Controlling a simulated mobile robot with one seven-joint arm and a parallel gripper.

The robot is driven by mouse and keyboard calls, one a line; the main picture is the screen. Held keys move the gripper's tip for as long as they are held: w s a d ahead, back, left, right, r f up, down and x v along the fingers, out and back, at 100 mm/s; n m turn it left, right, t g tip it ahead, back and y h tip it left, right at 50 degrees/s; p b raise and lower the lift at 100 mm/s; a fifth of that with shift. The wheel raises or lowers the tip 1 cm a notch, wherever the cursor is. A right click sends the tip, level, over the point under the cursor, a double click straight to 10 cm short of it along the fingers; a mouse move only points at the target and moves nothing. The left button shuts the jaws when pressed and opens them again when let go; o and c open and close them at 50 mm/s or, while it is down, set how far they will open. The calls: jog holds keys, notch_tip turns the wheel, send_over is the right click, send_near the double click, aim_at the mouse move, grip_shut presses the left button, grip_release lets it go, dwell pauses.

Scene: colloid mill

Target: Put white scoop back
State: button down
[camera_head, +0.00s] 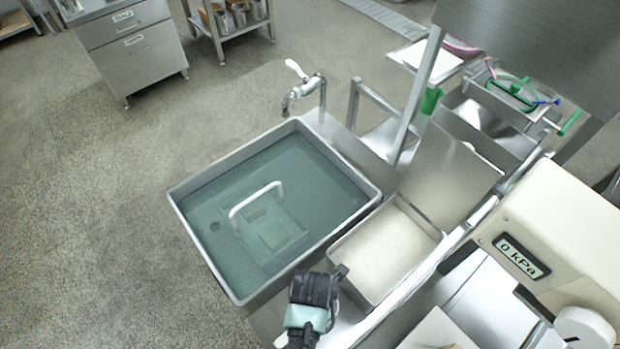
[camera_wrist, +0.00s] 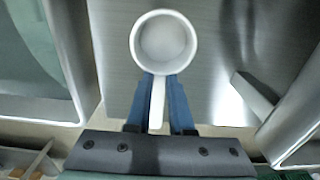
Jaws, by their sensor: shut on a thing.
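The white scoop (camera_wrist: 164,42) shows in the wrist view, with its round cup facing the camera and its handle running down between my fingers. My gripper (camera_wrist: 160,92) is shut on the handle, one blue finger on each side. The scoop is over a brushed metal surface (camera_wrist: 215,60); I cannot tell whether it touches it. In the head view my dark wrist (camera_head: 315,290) is between the sink and the shallow metal tray, and the scoop cannot be made out there.
A sink (camera_head: 178,197) with greenish water and a white handle (camera_head: 255,198) lies left. A metal tray (camera_head: 372,300) with cream contents is right of my wrist. A cream machine (camera_head: 565,235) reading "0 kPa" stands farther right. A tap (camera_head: 303,88) is behind the sink.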

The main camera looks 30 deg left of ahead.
jog(key=shift+f, duration=0.2)
jog(key=c, duration=0.8)
grip_release()
jog(key=shift+r, duration=0.15)
